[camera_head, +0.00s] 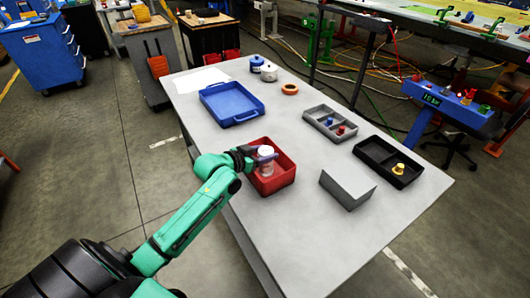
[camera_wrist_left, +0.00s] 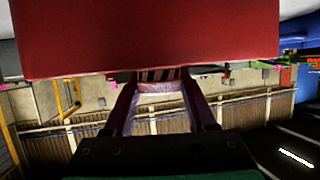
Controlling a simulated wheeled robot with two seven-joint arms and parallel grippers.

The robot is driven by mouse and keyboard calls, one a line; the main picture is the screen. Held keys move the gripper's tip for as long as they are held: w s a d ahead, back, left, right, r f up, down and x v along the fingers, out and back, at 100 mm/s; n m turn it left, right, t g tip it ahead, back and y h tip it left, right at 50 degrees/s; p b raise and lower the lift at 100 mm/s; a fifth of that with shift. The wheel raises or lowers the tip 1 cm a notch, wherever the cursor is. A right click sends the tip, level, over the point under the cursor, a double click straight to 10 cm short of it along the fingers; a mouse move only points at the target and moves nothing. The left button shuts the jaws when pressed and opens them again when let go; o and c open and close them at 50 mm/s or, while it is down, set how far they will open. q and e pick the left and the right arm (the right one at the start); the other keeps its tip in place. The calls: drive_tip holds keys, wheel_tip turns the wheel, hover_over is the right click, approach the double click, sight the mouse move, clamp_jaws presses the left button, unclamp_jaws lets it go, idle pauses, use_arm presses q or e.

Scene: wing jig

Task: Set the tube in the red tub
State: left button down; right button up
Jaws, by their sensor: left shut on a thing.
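The tube (camera_head: 266,168) is a pale, whitish-pink cylinder. It stands about upright within the outline of the red tub (camera_head: 284,183) in the head view. My left gripper (camera_head: 263,155) reaches over the tub's left side and is shut on the tube near its top. I cannot tell if the tube's lower end touches the tub's floor. In the left wrist view the pale tube (camera_wrist_left: 160,108) shows between the two fingers of my left gripper (camera_wrist_left: 161,96), and a red wall of the tub (camera_wrist_left: 150,40) fills the top. My right gripper is not in view.
A blue tray (camera_head: 232,116) lies behind the tub on the grey table (camera_head: 310,240). The front of the table is clear.

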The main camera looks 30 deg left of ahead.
use_arm(q)
drive_tip(key=shift+c, duration=1)
unclamp_jaws()
drive_tip(key=shift+r, duration=0.1)
drive_tip(key=v, duration=1.2)
